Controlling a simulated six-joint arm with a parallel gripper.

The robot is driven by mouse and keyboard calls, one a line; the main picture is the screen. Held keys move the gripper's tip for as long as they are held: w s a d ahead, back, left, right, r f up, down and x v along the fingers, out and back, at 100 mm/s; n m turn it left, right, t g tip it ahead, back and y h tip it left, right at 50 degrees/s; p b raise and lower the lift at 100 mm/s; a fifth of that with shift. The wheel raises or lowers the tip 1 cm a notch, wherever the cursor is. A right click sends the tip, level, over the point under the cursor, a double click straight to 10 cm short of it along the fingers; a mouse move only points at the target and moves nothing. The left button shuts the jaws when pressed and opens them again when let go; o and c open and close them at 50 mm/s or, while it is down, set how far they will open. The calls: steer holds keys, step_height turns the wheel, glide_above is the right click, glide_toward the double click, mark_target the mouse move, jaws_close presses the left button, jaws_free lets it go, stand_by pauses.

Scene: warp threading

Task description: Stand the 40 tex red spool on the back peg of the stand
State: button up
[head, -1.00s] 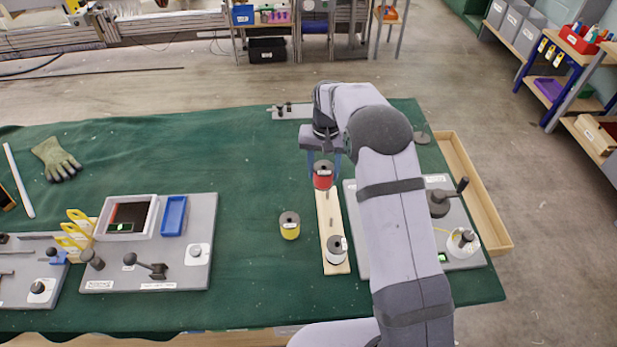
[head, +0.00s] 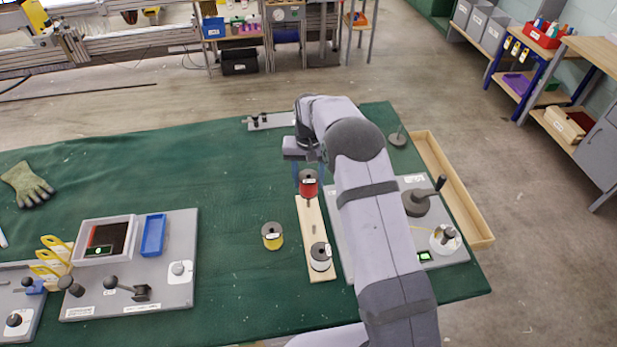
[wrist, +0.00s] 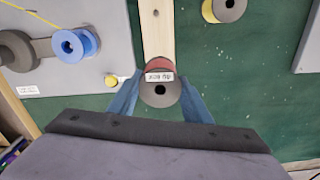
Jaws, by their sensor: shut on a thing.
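The red spool (head: 308,189) is upright at the back end of the pale wooden stand (head: 304,222). My gripper (head: 309,182) is shut on it, with one blue finger on each side. In the wrist view the red spool (wrist: 158,68) shows its dark grey top flange, centre hole and a white label; the label is too small to read surely. A white spool (head: 320,262) stands at the front end of the stand. A small bare peg (head: 313,229) shows between them.
A yellow spool (head: 272,240) stands on the green cloth left of the stand. A grey board (head: 420,186) with a crank and a white-based spool lies close on the right, partly behind my arm.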

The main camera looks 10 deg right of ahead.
steer(key=shift+f+b, duration=1.7)
steer(key=shift+f, duration=1.3)
steer(key=shift+f+b, duration=0.4)
steer(key=shift+f, duration=0.3)
steer(key=o, duration=1.1)
steer(key=shift+o, duration=0.2)
step_height(320, 180, up, 7)
steer(key=shift+b, duration=1.2)
steer(key=shift+r, duration=0.2)
